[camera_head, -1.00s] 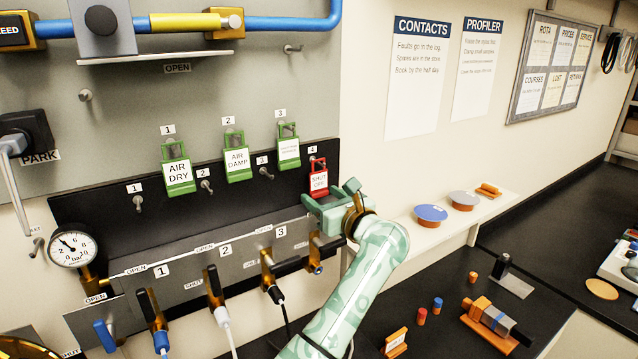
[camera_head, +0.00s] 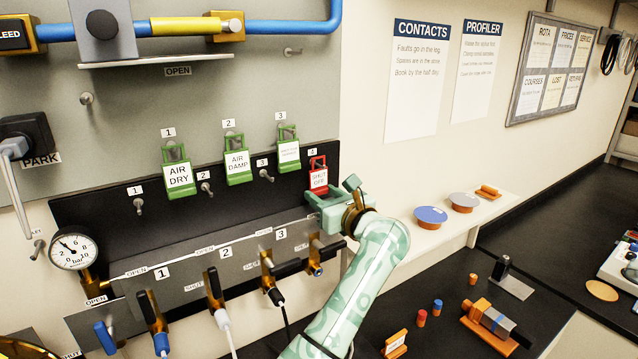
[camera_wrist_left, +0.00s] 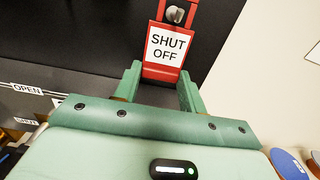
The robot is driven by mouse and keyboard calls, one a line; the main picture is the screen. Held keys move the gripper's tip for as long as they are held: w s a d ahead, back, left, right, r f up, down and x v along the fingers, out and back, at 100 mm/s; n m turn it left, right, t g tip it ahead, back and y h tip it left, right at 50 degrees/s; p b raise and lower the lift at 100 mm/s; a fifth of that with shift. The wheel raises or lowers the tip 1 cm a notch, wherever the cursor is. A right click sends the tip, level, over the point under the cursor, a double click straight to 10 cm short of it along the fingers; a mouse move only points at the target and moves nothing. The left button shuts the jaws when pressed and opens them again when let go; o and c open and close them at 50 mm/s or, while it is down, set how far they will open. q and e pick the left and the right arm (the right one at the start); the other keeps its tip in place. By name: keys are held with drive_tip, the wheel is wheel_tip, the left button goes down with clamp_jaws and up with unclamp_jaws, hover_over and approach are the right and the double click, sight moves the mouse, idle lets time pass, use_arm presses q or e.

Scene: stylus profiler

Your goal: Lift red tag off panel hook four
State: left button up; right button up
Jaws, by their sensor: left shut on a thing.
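The red tag (camera_head: 318,178) marked SHUT OFF is at the hook under label 4, at the right end of the black panel strip. In the left wrist view the red tag (camera_wrist_left: 166,50) has a metal hook end (camera_wrist_left: 175,14) showing in its top opening. My left gripper (camera_head: 322,196) is at the tag's lower part. Its two green fingers (camera_wrist_left: 160,85) stand either side of the tag's bottom edge and are shut on it. My right gripper is not in view.
Green tags (camera_head: 178,178) hang left of the red one, over hooks 1 to 3. Valve handles (camera_head: 272,275) and a pressure gauge (camera_head: 73,249) sit below.

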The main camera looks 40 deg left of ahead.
use_arm(q)
drive_tip(key=shift+s+d, duration=0.2)
drive_tip(key=shift+d, duration=0.4)
drive_tip(key=v, duration=0.6)
drive_tip(key=shift+s+d, duration=0.15)
drive_tip(key=shift+d, duration=0.15)
